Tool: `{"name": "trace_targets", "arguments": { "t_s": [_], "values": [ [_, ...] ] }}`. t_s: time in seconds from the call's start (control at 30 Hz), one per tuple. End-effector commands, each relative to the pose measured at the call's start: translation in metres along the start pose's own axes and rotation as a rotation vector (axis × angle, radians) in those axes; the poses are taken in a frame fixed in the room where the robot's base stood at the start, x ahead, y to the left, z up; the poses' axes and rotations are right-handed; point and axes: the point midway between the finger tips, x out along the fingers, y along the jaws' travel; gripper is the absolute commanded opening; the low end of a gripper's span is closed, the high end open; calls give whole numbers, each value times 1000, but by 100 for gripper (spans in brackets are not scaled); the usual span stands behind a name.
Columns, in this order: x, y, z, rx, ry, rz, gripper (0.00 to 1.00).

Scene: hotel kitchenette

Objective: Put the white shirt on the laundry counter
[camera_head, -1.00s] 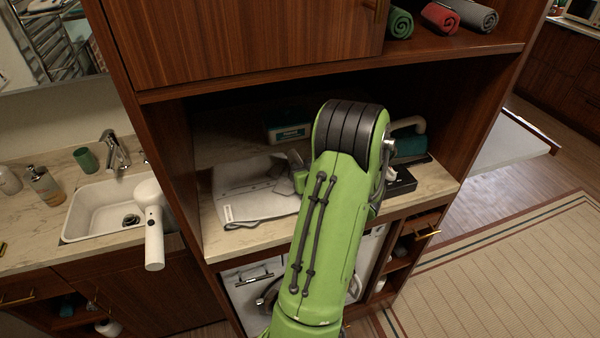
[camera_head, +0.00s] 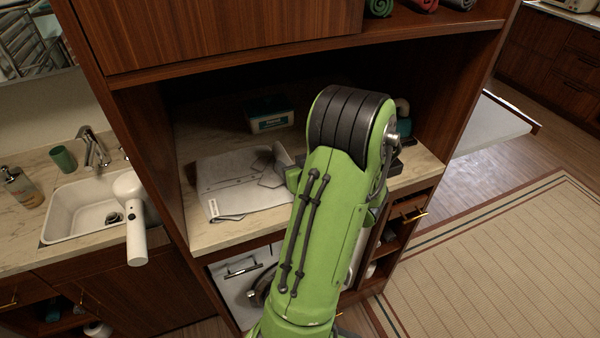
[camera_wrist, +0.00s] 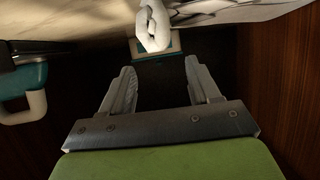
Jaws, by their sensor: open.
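The white shirt (camera_head: 232,174) lies folded flat on the laundry counter (camera_head: 222,236), with a small tag at its front left corner. Its right end is near my wrist and partly hidden by my arm. In the wrist view, pale cloth that looks like the shirt (camera_wrist: 245,11) shows along the top right edge. My gripper (camera_wrist: 162,78) is open there, with two pale fingers apart and nothing between them. In the head view my arm hides most of the gripper.
A white and teal box (camera_head: 269,123) stands behind the shirt; it also shows in the wrist view (camera_wrist: 156,45). A teal-handled iron-like object (camera_head: 404,125) is right of my arm. Wooden side walls and an upper shelf (camera_head: 300,52) enclose the counter. A sink (camera_head: 88,208) is at left.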

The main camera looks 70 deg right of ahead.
Motion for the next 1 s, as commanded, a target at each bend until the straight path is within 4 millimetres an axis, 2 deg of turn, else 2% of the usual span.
{"name": "trace_targets", "arguments": {
  "t_s": [0.03, 0.4, 0.53, 0.77, 0.87, 0.97, 1.0],
  "values": [
    [-14, 1, 4, 2, 4, 8, 61],
    [-60, 0, 4, -3, 5, 2, 61],
    [-69, 0, 2, -1, 2, 0, 61],
    [-70, -2, 1, -1, -1, -5, 61],
    [-65, -28, -2, -29, -28, -71, 61],
    [-62, -91, -1, -98, -111, -225, 61],
    [-65, -121, 2, -133, -157, -293, 61]
  ]
}}
